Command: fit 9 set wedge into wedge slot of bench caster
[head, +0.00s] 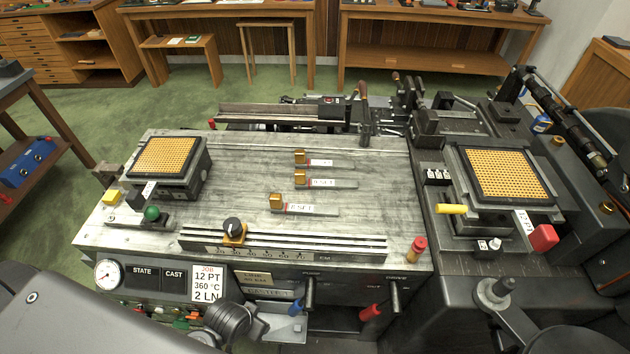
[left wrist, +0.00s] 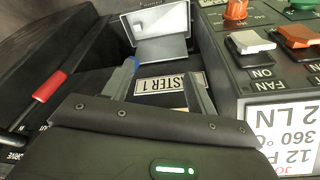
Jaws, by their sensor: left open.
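Three flat steel wedges with brass end blocks lie spaced apart on the grey bench top: a far wedge (head: 335,164), a middle wedge (head: 338,183) and a near wedge (head: 310,208). Each has a white label with a red mark; the numbers are too small to read surely, so I cannot tell which is the 9 set. I cannot clearly pick out the wedge slot on the caster (head: 150,228). My left gripper (head: 258,322) is low at the caster's front, below the bench top. Its open, empty fingers show in the left wrist view (left wrist: 160,80), before a MASTER 1 label. My right gripper is out of view.
Matrix grids stand at the left (head: 165,157) and right (head: 502,176). A scale rail (head: 285,244) with an orange-based knob (head: 233,230) runs along the front edge. A red-topped post (head: 416,249) stands at the front right corner. Blue (head: 297,307) and red (head: 370,312) handles hang below.

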